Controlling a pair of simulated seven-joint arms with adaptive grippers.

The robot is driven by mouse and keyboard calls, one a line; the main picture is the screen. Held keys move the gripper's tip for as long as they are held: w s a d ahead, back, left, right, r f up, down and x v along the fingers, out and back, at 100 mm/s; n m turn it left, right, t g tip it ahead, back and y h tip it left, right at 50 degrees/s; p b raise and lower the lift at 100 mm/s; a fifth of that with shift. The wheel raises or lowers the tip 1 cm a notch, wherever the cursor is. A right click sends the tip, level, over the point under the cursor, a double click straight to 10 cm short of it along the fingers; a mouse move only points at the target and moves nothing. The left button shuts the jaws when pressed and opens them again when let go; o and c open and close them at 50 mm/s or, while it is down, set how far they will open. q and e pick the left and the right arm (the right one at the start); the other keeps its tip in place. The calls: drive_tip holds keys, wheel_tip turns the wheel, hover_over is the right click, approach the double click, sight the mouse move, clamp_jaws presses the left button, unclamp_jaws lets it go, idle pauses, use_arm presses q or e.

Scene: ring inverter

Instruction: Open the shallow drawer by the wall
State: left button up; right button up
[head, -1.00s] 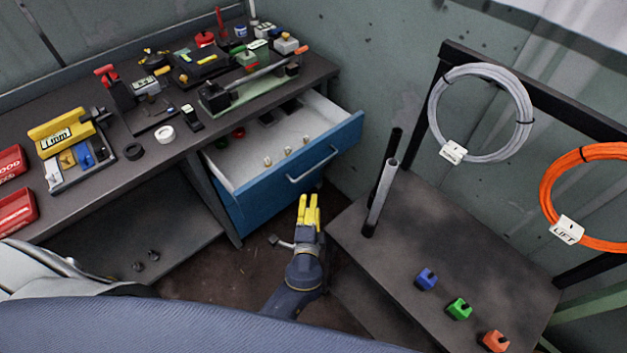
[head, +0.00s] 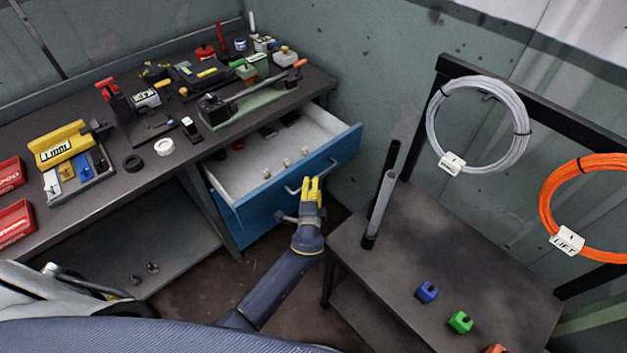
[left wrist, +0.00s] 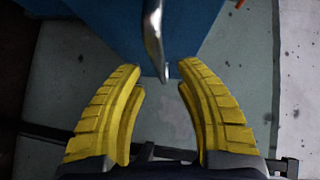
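The blue-fronted drawer (head: 255,207) under the workbench, by the wall, stands pulled out, its pale inside showing. Its metal handle (head: 296,189) is on the front face. My left gripper (head: 312,180), with yellow fingers, is at the handle in the head view and hides part of it. In the left wrist view, the gripper's fingers (left wrist: 160,85) are spread apart, and the handle (left wrist: 153,38) shows end-on beyond them, between their lines. I cannot tell whether they touch it. My right gripper is not in view.
Several small knobs lie in the drawer. The workbench (head: 85,205) above carries tools and red bins (head: 14,220). A dark side table (head: 400,250) with upright tubes (head: 379,208) and coloured blocks (head: 427,292) stands close right of my arm. Cable coils hang behind it.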

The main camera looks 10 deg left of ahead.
use_arm(q)
drive_tip(key=shift+x, duration=1.85)
drive_tip(key=shift+c, duration=0.4)
clamp_jaws()
